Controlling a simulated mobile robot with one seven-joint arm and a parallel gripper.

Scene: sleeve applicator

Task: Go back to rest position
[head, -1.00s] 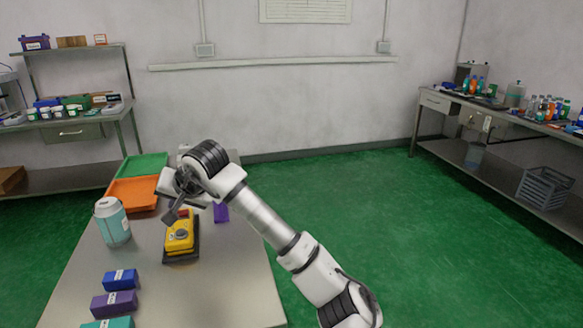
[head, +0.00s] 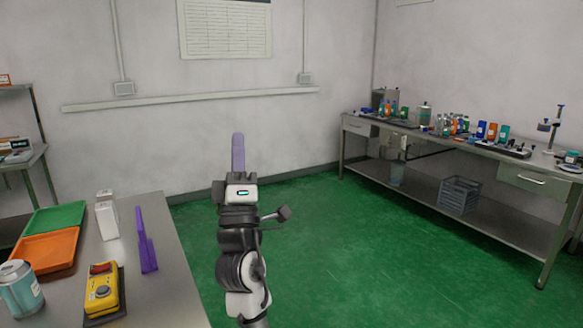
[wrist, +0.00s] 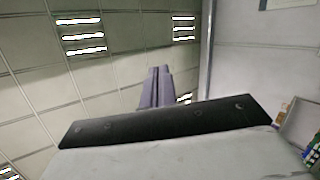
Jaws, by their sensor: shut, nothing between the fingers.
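My gripper (head: 238,152) points straight up in the middle of the head view, above the green floor and clear of the table. Its two purple-grey fingers are together with nothing between them. In the wrist view the shut fingers (wrist: 156,88) stand up against the ceiling and its lights. My arm is folded upright below the gripper.
At the left, a steel table (head: 165,290) holds a yellow device (head: 101,293), a purple stand (head: 147,245), a white carton (head: 107,218), green (head: 55,218) and orange (head: 48,252) trays and a can (head: 20,290). A bench (head: 470,215) with bottles stands right. Green floor (head: 330,255) between is clear.

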